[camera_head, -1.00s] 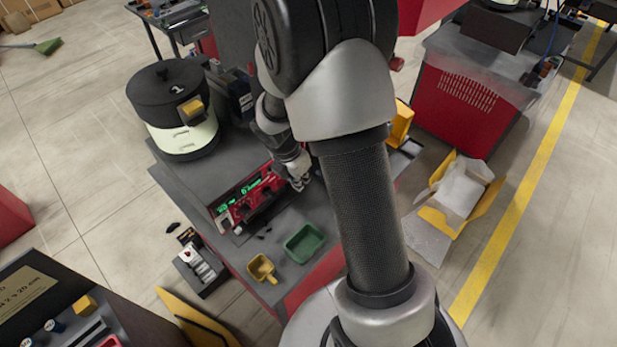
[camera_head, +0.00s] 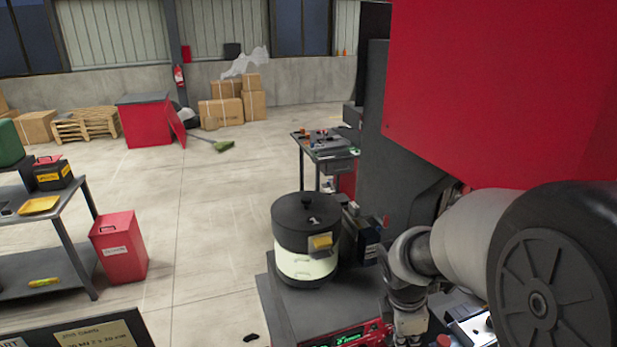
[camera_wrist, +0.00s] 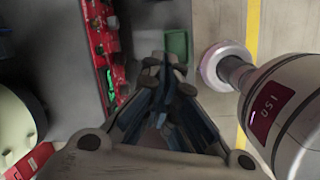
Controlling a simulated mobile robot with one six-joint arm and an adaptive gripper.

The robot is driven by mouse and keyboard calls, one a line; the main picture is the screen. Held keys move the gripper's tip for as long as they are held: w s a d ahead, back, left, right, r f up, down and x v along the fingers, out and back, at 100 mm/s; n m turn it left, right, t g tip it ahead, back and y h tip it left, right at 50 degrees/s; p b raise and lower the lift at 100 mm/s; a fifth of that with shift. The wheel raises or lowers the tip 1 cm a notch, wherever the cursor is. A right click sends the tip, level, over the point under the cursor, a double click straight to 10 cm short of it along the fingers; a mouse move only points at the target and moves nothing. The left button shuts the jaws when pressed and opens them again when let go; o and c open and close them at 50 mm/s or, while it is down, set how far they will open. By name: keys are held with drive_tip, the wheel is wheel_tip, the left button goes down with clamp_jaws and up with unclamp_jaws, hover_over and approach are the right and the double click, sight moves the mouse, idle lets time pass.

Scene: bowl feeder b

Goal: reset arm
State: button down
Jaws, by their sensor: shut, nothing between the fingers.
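My gripper (camera_wrist: 163,68) points down at the work table in the wrist view, its fingers drawn together with nothing between them. It is above the grey tabletop, between the red control panel (camera_wrist: 98,35) and a small green tray (camera_wrist: 178,42), apart from both. In the head view my arm enters from the right, bent, with its wrist (camera_head: 410,318) low in the picture near the panel (camera_head: 355,336). The fingertips are cut off there by the lower edge. The bowl feeder (camera_head: 306,262), a dark-topped drum with a pale band, stands left of the wrist.
A large red cabinet (camera_head: 500,80) fills the upper right, close to my arm. A grey table (camera_head: 45,248) and a red bin (camera_head: 118,250) stand at the left. A tool cart (camera_head: 326,146) is behind the feeder. Open floor lies between them.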

drive_tip(key=s+a+f+m+t+y+b, duration=0.1)
drive_tip(key=s+a+m+b, duration=0.2)
drive_tip(key=s+m+b, duration=0.3)
drive_tip(key=s+a+f+m+t+y+b, duration=0.1)
drive_tip(key=s+a+m+t+b, duration=0.1)
drive_tip(key=s+m+b, duration=0.5)
drive_tip(key=s+a+m, duration=0.1)
drive_tip(key=s+m, duration=0.3)
drive_tip(key=s, duration=0.1)
drive_tip(key=shift+s+a+m, duration=0.25)
drive_tip(key=shift+a+m, duration=0.05)
drive_tip(key=shift+a, duration=0.1)
